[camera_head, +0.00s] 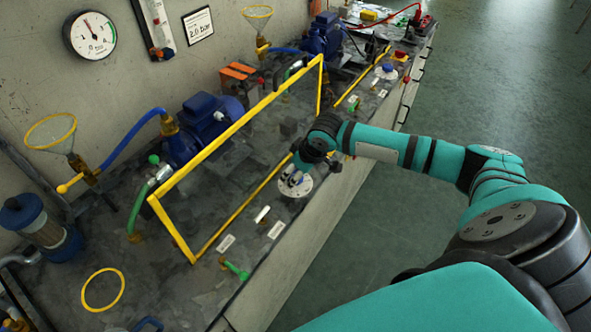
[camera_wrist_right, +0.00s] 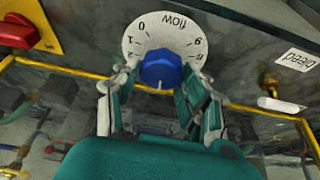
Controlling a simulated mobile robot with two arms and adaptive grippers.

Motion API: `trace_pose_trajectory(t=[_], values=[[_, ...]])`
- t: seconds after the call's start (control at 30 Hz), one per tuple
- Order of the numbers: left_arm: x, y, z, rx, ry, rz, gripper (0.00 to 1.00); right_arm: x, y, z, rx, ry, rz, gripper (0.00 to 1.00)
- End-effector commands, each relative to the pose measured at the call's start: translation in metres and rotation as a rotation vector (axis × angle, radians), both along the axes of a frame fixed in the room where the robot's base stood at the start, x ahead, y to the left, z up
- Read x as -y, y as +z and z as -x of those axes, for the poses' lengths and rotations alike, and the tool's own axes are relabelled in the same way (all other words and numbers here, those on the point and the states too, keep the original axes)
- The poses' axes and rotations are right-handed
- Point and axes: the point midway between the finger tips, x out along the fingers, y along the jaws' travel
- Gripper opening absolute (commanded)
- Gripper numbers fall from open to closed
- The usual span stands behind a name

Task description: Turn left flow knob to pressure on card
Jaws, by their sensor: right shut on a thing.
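The left flow knob (camera_wrist_right: 160,68) is blue and sits on a round white dial (camera_wrist_right: 140,44) marked "flow" with numbers, seen upside down in the right wrist view. A pale pointer line on the knob faces the bottom of that view. My right gripper (camera_wrist_right: 160,78) is shut on the knob, one finger at each side. In the head view my right gripper (camera_head: 293,176) covers the knob, and part of the dial (camera_head: 299,190) shows. The card (camera_head: 199,25) reads 2.0 bar. The pressure gauge (camera_head: 90,34) hangs left; its reading is too small to tell. My left gripper is out of view.
A yellow frame (camera_head: 232,131) stands behind my right gripper. A white lever (camera_head: 262,214) and a green lever (camera_head: 236,270) lie to its left. A red knob (camera_wrist_right: 30,30) on a yellow plate is near the dial. A second flow dial (camera_head: 386,72) is farther back.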

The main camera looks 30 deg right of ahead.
Motion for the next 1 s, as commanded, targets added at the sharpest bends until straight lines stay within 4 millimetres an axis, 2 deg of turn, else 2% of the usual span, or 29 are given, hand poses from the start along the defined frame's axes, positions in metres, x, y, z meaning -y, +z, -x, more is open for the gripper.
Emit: trace_pose_trajectory(t=[0.03, 0.1, 0.4, 0.43, 0.6, 0.87, 1.0], values=[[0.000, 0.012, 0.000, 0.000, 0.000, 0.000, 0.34, -0.001, 0.006, 0.001, -0.002, -0.025, -0.001, 0.12], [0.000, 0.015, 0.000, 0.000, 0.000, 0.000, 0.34, -0.001, 0.004, 0.001, -0.001, -0.053, -0.001, 0.12], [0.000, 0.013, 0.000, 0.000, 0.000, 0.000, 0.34, 0.000, 0.001, 0.000, 0.001, -0.066, -0.001, 0.12], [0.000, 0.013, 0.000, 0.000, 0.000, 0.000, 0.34, 0.000, 0.001, 0.000, 0.001, -0.066, -0.001, 0.48], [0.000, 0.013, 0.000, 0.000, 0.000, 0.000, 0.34, 0.000, 0.001, 0.000, 0.001, -0.065, 0.000, 0.67], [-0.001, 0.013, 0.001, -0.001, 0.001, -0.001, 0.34, 0.000, 0.002, 0.001, 0.001, -0.065, 0.000, 0.67], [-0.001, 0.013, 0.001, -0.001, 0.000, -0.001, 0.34, 0.002, 0.013, 0.005, 0.003, -0.064, 0.000, 0.67]])
